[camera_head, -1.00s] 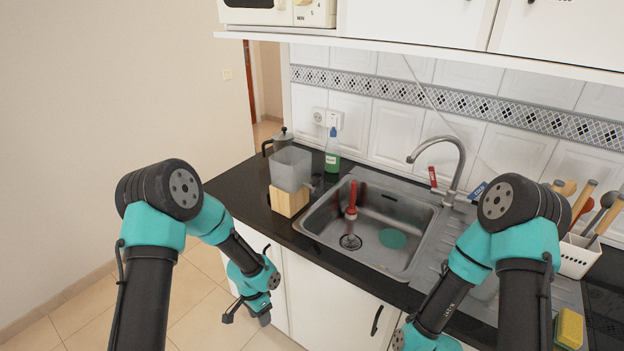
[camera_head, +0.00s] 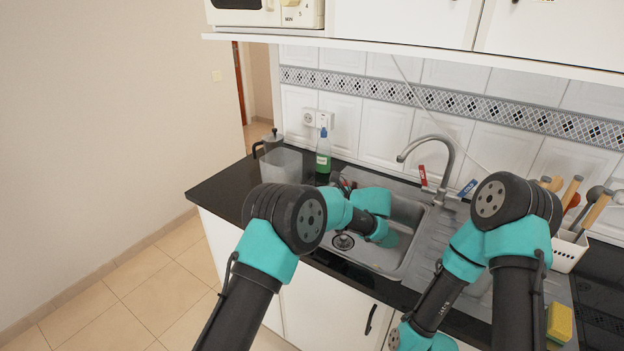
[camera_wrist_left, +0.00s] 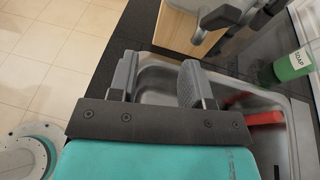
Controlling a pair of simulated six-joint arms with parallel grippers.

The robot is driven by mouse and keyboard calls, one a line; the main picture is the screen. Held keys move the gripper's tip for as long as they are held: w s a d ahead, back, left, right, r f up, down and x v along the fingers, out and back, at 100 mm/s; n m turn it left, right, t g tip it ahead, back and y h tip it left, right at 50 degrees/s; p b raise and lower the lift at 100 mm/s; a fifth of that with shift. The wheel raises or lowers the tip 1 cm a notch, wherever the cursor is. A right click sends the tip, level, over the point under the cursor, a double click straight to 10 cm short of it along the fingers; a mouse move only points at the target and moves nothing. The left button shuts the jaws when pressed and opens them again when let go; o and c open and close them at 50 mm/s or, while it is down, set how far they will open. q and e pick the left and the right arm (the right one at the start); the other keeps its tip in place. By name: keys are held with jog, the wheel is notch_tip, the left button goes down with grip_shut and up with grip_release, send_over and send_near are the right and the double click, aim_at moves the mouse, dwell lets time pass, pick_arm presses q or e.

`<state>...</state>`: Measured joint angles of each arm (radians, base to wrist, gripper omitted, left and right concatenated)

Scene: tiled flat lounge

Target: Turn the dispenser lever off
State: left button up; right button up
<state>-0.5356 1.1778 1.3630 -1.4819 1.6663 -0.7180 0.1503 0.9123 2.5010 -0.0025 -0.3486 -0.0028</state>
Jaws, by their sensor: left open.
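The dispenser (camera_head: 281,164) stands on the dark counter left of the sink; its translucent tank shows in the head view, and my left arm hides its wooden base. In the left wrist view the wooden base (camera_wrist_left: 183,36) is at the top, with a grey tap part (camera_wrist_left: 226,17) sticking out from it; whether this is the lever itself I cannot tell. My left gripper (camera_wrist_left: 157,80) is open and empty over the sink's edge, apart from the dispenser. In the head view its fingers are largely hidden by the arm. My right gripper is outside the views.
The sink (camera_head: 405,262) with its curved faucet (camera_head: 438,142) lies right of the dispenser. A green soap bottle (camera_head: 323,155) and a moka pot (camera_head: 271,141) stand behind. A red-handled tool (camera_wrist_left: 250,118) lies in the sink. A sponge (camera_head: 559,322) and utensil holder (camera_head: 568,252) are at right.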

aim_at(309, 182)
pick_arm(q)
jog(key=s+d+r+m+t+y, duration=0.1)
jog(key=s+d+r+m+t, duration=0.1)
jog(key=d, duration=0.8)
jog(key=shift+d+r+t+y, duration=0.15)
jog(key=shift+r+t+y, duration=0.15)
jog(key=shift+r+t, duration=0.65)
jog(key=x, duration=1.7)
jog(key=shift+a, duration=0.25)
jog(key=shift+c, duration=0.2)
grip_shut()
